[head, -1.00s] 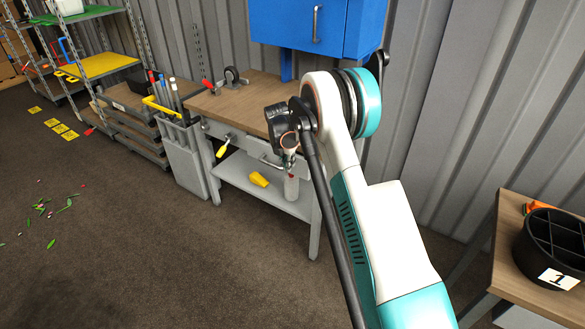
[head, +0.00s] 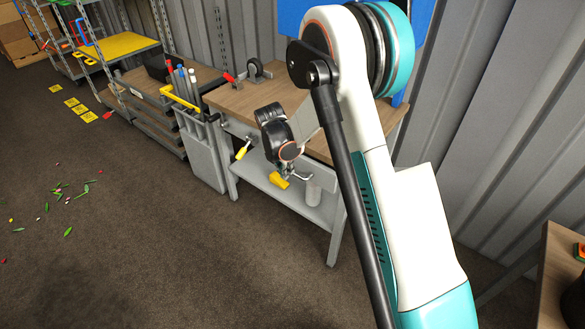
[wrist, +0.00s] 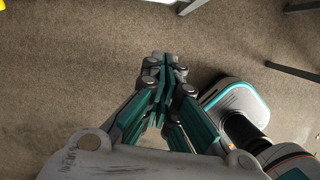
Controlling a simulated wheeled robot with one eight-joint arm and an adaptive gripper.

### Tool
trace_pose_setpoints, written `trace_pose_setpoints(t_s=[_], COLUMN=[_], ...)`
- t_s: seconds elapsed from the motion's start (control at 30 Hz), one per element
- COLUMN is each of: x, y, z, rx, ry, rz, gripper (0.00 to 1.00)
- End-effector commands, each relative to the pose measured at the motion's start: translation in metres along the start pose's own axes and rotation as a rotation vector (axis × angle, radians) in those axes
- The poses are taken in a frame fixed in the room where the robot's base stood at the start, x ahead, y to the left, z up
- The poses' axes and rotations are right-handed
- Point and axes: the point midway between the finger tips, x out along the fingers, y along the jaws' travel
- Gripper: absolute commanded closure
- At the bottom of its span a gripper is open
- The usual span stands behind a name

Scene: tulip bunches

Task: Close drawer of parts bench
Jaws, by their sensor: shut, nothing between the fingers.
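The parts bench (head: 270,98) has a wooden top on a grey metal frame and stands against the wall in the head view. I cannot tell from here how far the drawer is out. My gripper (wrist: 167,62) is shut and empty in the wrist view, over bare floor. In the head view my wrist hangs in front of the bench's front edge, and the fingers are too small there to make out clearly.
A yellow object (head: 279,180) and a grey cylinder (head: 313,192) are on the bench's lower shelf. A yellow-handled tool (head: 243,150) hangs at the front. A grey tool bin (head: 203,150) stands left of the bench. The floor in front is open, with scattered petals further left.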

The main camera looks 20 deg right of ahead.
Motion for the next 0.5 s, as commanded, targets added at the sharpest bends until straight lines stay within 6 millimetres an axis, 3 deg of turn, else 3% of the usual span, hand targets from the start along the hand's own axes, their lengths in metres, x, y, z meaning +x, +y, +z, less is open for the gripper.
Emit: trace_pose_setpoints(t_s=[0.5], x=[0.098], y=[0.000], z=[0.000], rx=[0.000], ry=[0.000], rz=[0.000], gripper=[1.00])
